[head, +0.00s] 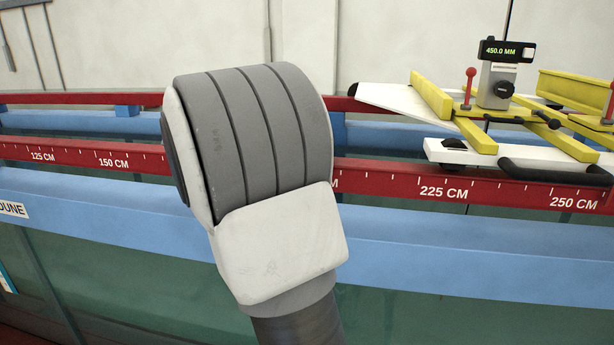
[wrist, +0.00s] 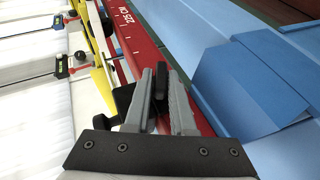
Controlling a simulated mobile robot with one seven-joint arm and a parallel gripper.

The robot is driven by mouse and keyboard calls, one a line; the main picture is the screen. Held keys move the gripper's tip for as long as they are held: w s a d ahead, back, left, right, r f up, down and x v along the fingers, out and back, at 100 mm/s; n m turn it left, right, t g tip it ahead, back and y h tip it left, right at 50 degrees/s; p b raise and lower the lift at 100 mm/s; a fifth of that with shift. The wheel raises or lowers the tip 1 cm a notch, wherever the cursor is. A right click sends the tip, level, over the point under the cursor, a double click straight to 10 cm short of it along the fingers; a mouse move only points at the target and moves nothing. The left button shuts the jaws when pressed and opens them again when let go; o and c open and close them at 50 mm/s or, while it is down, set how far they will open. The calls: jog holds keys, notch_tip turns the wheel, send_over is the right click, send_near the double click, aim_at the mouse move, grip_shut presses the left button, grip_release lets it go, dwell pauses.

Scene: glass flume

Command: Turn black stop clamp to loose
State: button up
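The black stop clamp (wrist: 124,98) sits at the red rail in the wrist view, with a black knob on its left side. Its upright black lever (wrist: 162,78) stands between the two grey fingers of my gripper (wrist: 163,88). The lower part of the clamp is hidden behind the left finger. In the head view my arm covers the middle of the rail, and neither the clamp nor my gripper shows there.
A red scale rail (head: 445,187) runs along the blue flume edge (head: 420,240). A yellow and white carriage (head: 482,145) with a display reading 450.0 MM stands on the rails at right. A blue plate (wrist: 240,90) lies right of my fingers. Glass (head: 120,290) is below.

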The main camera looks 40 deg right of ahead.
jog(key=o, duration=0.3)
jog(key=v, duration=1.7)
jog(key=shift+a, duration=0.2)
jog(key=shift+d, duration=0.1)
